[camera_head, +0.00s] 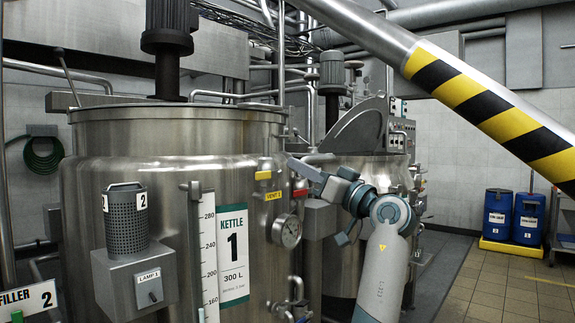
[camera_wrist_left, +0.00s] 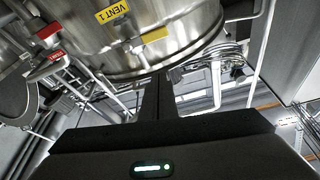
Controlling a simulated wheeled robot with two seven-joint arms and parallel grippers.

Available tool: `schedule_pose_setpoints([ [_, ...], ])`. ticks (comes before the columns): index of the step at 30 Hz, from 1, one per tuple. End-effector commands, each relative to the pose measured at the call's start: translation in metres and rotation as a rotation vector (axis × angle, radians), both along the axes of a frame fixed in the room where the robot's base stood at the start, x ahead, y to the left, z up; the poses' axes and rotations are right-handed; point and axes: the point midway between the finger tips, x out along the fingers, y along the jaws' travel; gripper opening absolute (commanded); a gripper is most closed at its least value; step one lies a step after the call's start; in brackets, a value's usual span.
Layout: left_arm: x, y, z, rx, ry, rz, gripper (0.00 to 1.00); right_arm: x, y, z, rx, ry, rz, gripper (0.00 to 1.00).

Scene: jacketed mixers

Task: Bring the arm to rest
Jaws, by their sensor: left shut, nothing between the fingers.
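My left arm (camera_head: 383,270) rises from the bottom of the head view, right of the steel kettle marked 1 (camera_head: 150,190). Its gripper (camera_head: 297,167) points left, in front of the kettle's right edge, near the yellow VENT 1 tag (camera_head: 273,196) and a red tag (camera_head: 300,193). I cannot tell its exact distance from them. In the left wrist view the dark fingers (camera_wrist_left: 156,95) are together with nothing between them. The VENT 1 tag (camera_wrist_left: 112,12) shows beyond them on the kettle wall. My right gripper is in neither view.
A pressure gauge (camera_head: 287,231) and a level scale (camera_head: 209,255) are on the kettle front. A striped beam (camera_head: 470,100) crosses the upper right.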

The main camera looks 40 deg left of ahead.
Motion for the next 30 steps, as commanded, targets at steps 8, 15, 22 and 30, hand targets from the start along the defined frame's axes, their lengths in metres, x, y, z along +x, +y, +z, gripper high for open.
schedule_pose_setpoints([
  [8, -0.001, -0.012, -0.004, 0.000, 0.000, 0.001, 0.00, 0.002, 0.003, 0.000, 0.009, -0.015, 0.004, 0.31],
  [15, -0.001, -0.012, -0.004, 0.000, 0.000, 0.001, 0.00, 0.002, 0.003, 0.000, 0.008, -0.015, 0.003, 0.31],
  [22, -0.001, -0.012, -0.004, 0.000, 0.000, 0.001, 0.00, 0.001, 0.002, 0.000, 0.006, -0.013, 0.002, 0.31],
  [30, 0.011, -0.009, -0.041, -0.022, 0.042, -0.037, 0.00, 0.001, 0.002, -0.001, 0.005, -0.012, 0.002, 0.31],
])
